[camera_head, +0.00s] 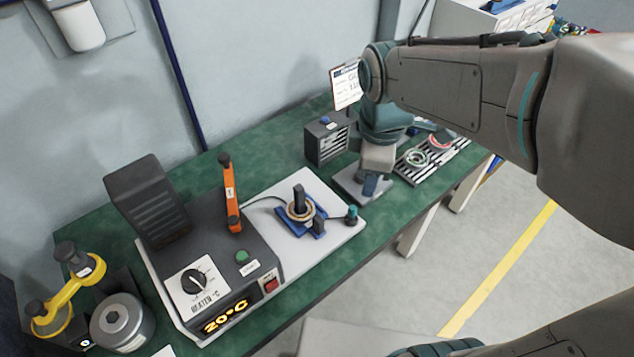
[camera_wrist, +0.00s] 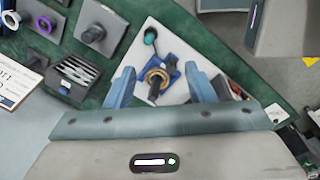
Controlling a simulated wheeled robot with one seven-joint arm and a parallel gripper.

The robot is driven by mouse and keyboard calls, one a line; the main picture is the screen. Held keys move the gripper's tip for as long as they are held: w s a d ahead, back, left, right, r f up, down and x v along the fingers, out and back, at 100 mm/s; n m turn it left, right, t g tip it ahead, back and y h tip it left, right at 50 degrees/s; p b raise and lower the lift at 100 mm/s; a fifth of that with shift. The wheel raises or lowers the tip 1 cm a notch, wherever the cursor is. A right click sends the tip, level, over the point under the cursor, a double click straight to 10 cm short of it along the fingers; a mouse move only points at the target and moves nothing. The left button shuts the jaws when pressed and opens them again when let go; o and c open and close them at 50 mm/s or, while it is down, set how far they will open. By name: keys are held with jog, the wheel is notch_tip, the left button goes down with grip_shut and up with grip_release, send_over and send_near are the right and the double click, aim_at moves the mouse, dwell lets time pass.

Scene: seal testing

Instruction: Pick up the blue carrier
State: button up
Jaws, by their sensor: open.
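The blue carrier (camera_head: 317,226) lies on the white base plate (camera_head: 339,234) of the heater unit. A tan ring sits on it around a dark upright post. In the wrist view the blue carrier (camera_wrist: 172,59) shows ahead of and between the two blue-grey fingers. My gripper (camera_wrist: 160,82) is open, with nothing between its fingers. In the head view my gripper (camera_head: 372,184) hangs to the right of the carrier, apart from it, partly hidden by my wrist. Its height above the bench cannot be told exactly.
The heater box (camera_head: 245,270) with an orange lever (camera_head: 231,195) stands left of the carrier. A small dark-green knob (camera_head: 351,215) is close on its right. A dark slotted box (camera_head: 325,143) stands behind. A rack with rings (camera_head: 446,153) is farther right. Green bench (camera_head: 262,160) is bare behind.

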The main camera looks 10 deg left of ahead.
aim_at(318, 218)
jog(key=a+f+n+g+b, duration=0.1)
jog(key=a+f+n+b, duration=0.1)
jog(key=a+f+n, duration=0.6)
jog(key=f, duration=0.2)
jog(key=a+f+n, duration=0.1)
jog(key=f, duration=0.1)
jog(key=a+f+n, duration=0.1)
jog(key=f, duration=0.1)
jog(key=shift+w, duration=0.4)
jog(key=shift+s+d+f, duration=0.1)
jog(key=shift+d+f, duration=0.1)
jog(key=shift+f, duration=1.2)
jog(key=shift+s+d+f, duration=0.1)
jog(key=shift+d+f, duration=0.05)
jog(key=shift+f, duration=1.2)
grip_shut()
